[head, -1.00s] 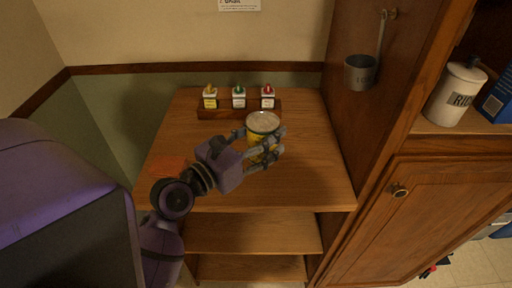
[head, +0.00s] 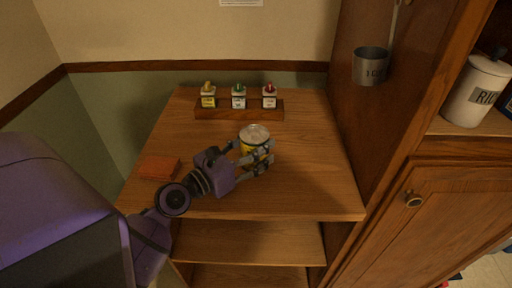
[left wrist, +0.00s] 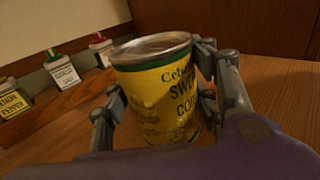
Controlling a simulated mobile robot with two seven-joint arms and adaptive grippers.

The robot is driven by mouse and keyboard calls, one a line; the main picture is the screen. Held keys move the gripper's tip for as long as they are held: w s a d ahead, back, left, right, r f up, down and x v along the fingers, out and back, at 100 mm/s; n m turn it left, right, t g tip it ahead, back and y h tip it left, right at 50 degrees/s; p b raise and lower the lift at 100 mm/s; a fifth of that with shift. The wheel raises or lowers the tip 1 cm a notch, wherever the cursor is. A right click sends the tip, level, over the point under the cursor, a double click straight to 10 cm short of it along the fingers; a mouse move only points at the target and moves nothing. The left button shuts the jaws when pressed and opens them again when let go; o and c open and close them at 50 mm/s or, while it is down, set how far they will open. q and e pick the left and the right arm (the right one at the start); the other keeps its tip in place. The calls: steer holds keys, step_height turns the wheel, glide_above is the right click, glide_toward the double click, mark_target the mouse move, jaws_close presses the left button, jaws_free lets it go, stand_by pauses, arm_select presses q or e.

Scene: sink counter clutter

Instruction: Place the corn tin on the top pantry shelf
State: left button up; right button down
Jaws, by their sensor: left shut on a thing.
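The yellow corn tin (head: 254,136) stands upright on or just above the top of the wooden shelf unit (head: 310,165); I cannot tell whether it touches. My left gripper (head: 262,158) is shut on the tin, with its fingers on either side. In the left wrist view the tin (left wrist: 160,90) shows a yellow label with "Sweet Corn" lettering and a pale metal lid, between the gripper's fingers (left wrist: 165,105). My right gripper is not in view.
A wooden rack (head: 238,112) with several small seasoning bottles stands at the back. A reddish-brown block (head: 158,167) lies at the left edge. A tall cabinet (head: 430,215) with a measuring cup (head: 371,66) hanging on its side borders the right. A white rice canister (head: 476,92) stands inside it.

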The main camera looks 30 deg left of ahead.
arm_select(q)
steer(key=o, duration=1.6)
